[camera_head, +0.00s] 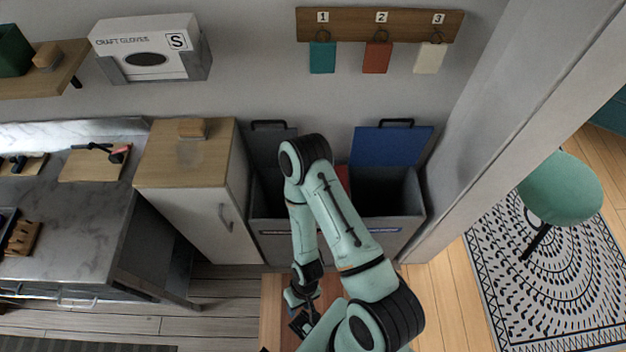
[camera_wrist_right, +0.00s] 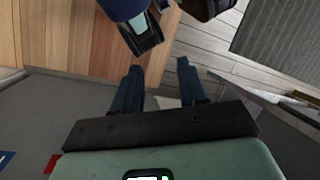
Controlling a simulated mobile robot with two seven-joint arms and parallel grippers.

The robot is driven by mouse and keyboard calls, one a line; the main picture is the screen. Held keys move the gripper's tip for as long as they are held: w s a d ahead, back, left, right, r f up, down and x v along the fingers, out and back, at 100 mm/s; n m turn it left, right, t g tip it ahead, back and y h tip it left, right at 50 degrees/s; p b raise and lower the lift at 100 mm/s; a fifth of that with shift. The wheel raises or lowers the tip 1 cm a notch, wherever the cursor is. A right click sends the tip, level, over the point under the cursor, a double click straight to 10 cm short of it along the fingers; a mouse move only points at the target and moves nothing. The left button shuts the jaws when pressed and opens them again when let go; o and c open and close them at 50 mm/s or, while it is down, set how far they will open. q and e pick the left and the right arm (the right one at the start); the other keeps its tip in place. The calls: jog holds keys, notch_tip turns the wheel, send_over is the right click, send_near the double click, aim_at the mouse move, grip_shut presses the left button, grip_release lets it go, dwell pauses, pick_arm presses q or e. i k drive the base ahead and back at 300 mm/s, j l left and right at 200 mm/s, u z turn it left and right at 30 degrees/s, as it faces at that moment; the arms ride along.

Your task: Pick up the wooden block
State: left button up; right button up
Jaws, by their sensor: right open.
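A small wooden block (camera_head: 191,128) lies on the wooden top of the white cabinet (camera_head: 185,165), left of the bins in the head view. A similar wooden piece (camera_head: 47,55) sits on the wall shelf at the upper left; I cannot tell which one is meant. My right gripper (camera_head: 303,318) is low at the bottom middle, well below and right of the cabinet block. In the right wrist view its two fingers (camera_wrist_right: 158,88) stand apart with nothing between them. No block shows in the wrist view. I do not make out my left gripper.
Bins (camera_head: 405,225) with raised lids, one blue (camera_head: 390,145), stand right of the cabinet behind my arm. A marble counter (camera_head: 75,225) is at the left. A craft gloves box (camera_head: 148,50) and numbered hooks (camera_head: 380,24) are on the wall. A green stool (camera_head: 562,188) is at the right.

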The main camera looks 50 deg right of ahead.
aim_at(189, 130)
jog(key=z, duration=1.2)
jog(key=k+j+z, duration=0.4)
jog(key=k, duration=0.15)
jog(key=k+j, duration=0.1)
jog(key=k, duration=0.7)
